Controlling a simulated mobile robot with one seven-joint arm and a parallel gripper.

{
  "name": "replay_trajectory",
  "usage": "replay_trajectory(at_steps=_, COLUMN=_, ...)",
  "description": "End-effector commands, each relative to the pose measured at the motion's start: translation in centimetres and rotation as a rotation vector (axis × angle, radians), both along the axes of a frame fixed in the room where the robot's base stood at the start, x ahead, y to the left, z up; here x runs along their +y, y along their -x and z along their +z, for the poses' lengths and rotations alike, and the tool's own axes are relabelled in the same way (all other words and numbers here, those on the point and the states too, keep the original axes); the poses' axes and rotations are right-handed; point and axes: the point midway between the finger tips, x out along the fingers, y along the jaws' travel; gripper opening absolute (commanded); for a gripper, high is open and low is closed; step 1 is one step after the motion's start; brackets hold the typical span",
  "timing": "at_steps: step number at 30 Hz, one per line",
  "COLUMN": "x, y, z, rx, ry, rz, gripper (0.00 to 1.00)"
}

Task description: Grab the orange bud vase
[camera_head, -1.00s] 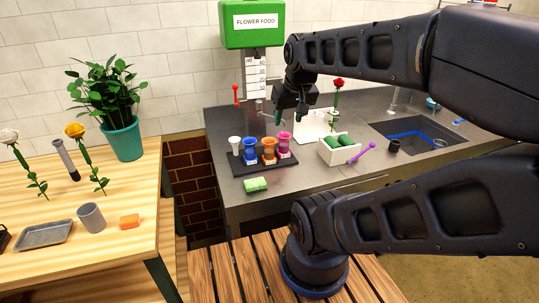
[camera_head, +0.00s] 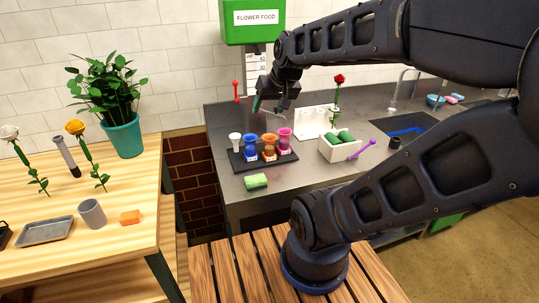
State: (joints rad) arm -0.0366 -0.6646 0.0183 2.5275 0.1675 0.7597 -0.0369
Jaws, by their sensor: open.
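The orange bud vase (camera_head: 269,149) stands upright on a dark tray (camera_head: 235,160) on the grey counter. A blue vase (camera_head: 250,147) is on its left and a pink vase (camera_head: 285,139) on its right. A white vase (camera_head: 235,142) stands at the tray's left end. My gripper (camera_head: 268,108) is open and points down, above and behind the row of vases. It is apart from the orange vase, and nothing shows between its fingers.
A white box with green rolls (camera_head: 333,152) and a purple tool (camera_head: 362,149) lie right of the tray. A green sponge (camera_head: 256,181) lies in front. A red rose (camera_head: 338,93) stands behind the box. The green flower food dispenser (camera_head: 253,22) hangs behind my gripper.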

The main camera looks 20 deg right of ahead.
Motion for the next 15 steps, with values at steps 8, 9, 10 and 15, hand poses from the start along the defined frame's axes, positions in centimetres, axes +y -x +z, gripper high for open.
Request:
replay_trajectory(at_steps=8, x=6.3, y=-9.6, z=-0.1, rx=-0.196, ry=-0.222, rz=-0.069, gripper=0.65)
replay_trajectory(at_steps=9, x=6.9, y=-10.9, z=-0.2, rx=-0.222, ry=-0.247, rz=-0.093, gripper=0.65)
replay_trajectory(at_steps=10, x=7.3, y=-11.8, z=-0.3, rx=-0.241, ry=-0.265, rz=-0.11, gripper=0.65)
replay_trajectory(at_steps=15, x=8.8, y=-16.5, z=-1.3, rx=-0.339, ry=-0.33, rz=-0.246, gripper=0.65)
